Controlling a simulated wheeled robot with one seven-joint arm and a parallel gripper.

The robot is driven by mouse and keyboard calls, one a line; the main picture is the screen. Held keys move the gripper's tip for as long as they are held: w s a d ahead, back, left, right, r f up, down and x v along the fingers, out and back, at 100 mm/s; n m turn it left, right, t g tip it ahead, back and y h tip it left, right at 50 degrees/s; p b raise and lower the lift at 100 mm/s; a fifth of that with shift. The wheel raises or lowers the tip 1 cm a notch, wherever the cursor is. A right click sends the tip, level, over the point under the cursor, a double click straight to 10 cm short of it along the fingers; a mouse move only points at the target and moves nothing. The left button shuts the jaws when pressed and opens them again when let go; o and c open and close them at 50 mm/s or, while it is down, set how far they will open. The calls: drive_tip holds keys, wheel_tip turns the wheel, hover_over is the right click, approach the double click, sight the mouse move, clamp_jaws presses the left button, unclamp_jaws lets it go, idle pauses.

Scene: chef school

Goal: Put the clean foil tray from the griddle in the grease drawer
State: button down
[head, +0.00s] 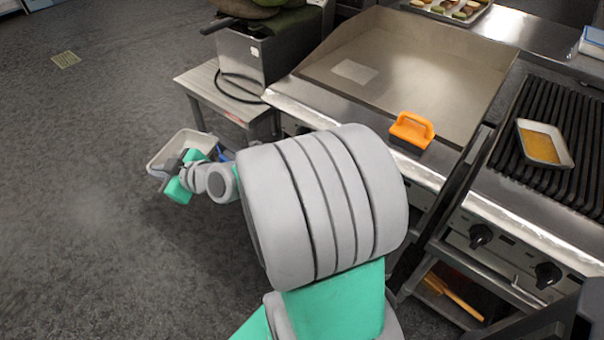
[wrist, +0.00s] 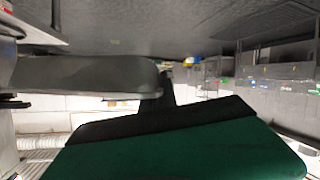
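A clean, empty foil tray (head: 187,141) is at the end of my arm, left of the griddle and above the floor. My gripper (head: 172,172) is at the tray's near edge and appears shut on its wall. In the wrist view, a green and black gripper part (wrist: 180,140) fills the bottom, with a grey smooth shape (wrist: 85,75), probably the tray, beside it. The griddle (head: 410,75) has only a pale rectangular patch on its plate. The grease drawer cannot be made out; my arm hides much of the griddle's front.
A foil tray with orange-brown liquid (head: 542,144) sits on the ribbed grill (head: 575,110). A low steel table (head: 205,88) with a fryer-like box (head: 242,55) stands left of the griddle.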

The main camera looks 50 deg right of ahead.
drive_tip(key=d+f+m+h+b, duration=0.1)
drive_tip(key=d+f+b, duration=0.5)
drive_tip(key=d, duration=0.4)
drive_tip(key=d+f+m+h+b, duration=0.1)
drive_tip(key=d+f+h+b, duration=0.1)
drive_tip(key=d+f+b, duration=0.4)
drive_tip(key=s+d+f+m+h+b, duration=0.1)
drive_tip(key=d+f+b, duration=0.5)
drive_tip(key=d+f, duration=0.5)
drive_tip(key=shift+d+m+h, duration=0.3)
drive_tip(key=shift+d+m, duration=0.1)
drive_tip(key=shift+d, duration=1.55)
drive_tip(key=d+f+b, duration=0.1)
drive_tip(key=d+f, duration=0.1)
drive_tip(key=d, duration=0.1)
drive_tip(key=shift+f, duration=0.15)
drive_tip(key=c, duration=2.1)
unclamp_jaws()
drive_tip(key=shift+f+b, duration=0.2)
drive_tip(key=shift+b, duration=0.1)
drive_tip(key=shift+c, duration=0.2)
drive_tip(key=o, duration=0.5)
drive_tip(key=shift+c, duration=0.2)
drive_tip(key=shift+r, duration=0.1)
